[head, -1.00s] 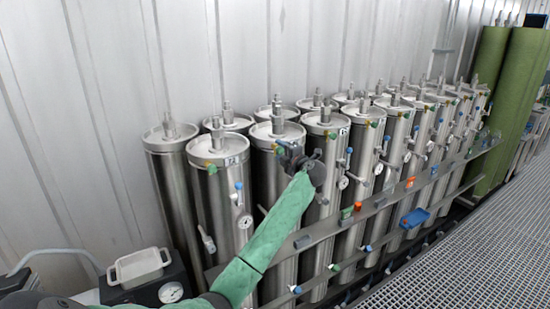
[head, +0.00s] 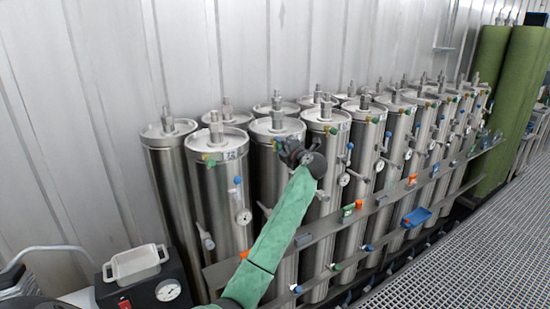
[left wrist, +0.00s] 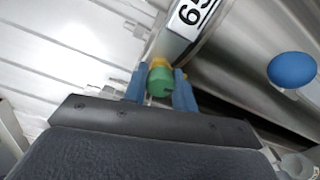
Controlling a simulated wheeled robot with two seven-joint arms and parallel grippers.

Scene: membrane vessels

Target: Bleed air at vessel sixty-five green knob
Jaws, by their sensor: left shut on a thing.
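The green knob (left wrist: 160,82) sits with a yellow part on the rim of a steel vessel (left wrist: 240,75). A label on that vessel, partly cut off by the frame edge, reads as sixty-five. The blue fingers of my left gripper (left wrist: 160,88) are on both sides of the knob, shut on it. In the head view my left gripper (head: 283,148) is at the upper front of the second front-row vessel (head: 270,190). My gripper and wrist hide the knob and label there. My right gripper is not in view.
A blue knob (left wrist: 292,70) sits lower on the vessel. Other vessels (head: 215,180) stand close on both sides. Grating (head: 460,240) lies right.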

